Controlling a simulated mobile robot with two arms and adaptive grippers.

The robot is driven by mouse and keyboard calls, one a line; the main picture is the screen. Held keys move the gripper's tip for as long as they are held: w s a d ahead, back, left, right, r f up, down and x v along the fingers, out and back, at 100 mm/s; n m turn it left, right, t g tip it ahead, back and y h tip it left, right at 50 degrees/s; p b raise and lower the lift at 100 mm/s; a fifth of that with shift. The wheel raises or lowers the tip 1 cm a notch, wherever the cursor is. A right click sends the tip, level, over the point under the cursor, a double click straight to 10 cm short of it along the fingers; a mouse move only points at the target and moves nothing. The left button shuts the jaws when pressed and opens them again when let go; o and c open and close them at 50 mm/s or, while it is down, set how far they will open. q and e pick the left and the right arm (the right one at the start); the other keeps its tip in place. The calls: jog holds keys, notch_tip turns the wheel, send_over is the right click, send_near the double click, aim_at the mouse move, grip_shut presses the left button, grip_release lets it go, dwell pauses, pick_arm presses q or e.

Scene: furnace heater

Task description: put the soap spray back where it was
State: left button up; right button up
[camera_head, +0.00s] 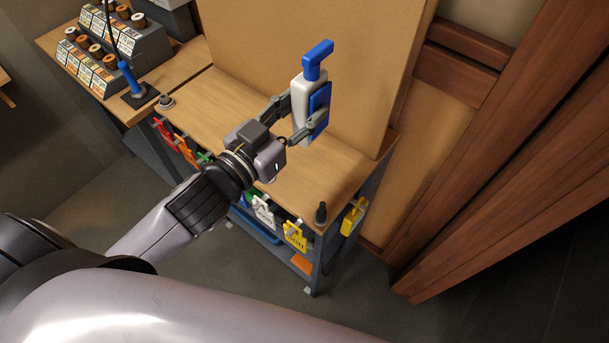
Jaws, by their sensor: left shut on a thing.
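The soap spray (301,110) is a white bottle with a blue trigger head and a blue patch on its side. It is nearly upright above the wooden workbench top (318,180), in front of the large brown board. My left gripper (299,113) comes in from the left and is shut on the bottle, one finger on each side. Whether the bottle's base touches anything cannot be told clearly. My right gripper is not in view.
A brown board (362,65) stands at the back of the bench. Dark knobs (321,212) stand at its corners. Coloured clips, including a yellow one (354,217), hang along its edges. Racks of spools (112,58) stand at upper left. The middle bench top is clear.

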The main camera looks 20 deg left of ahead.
aim_at(302, 145)
pick_arm(q)
notch_tip(302, 145, down, 8)
jog(key=b, duration=0.5)
jog(key=shift+w+r+b, duration=0.1)
jog(key=shift+b, duration=0.25)
notch_tip(302, 145, down, 11)
jog(key=shift+r+b, duration=0.2)
jog(key=shift+b, duration=0.25)
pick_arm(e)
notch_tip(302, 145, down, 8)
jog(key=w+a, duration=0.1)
pick_arm(q)
jog(key=shift+f, duration=0.1)
jog(key=shift+f, duration=0.15)
jog(key=o, duration=0.6)
jog(key=shift+o, duration=0.2)
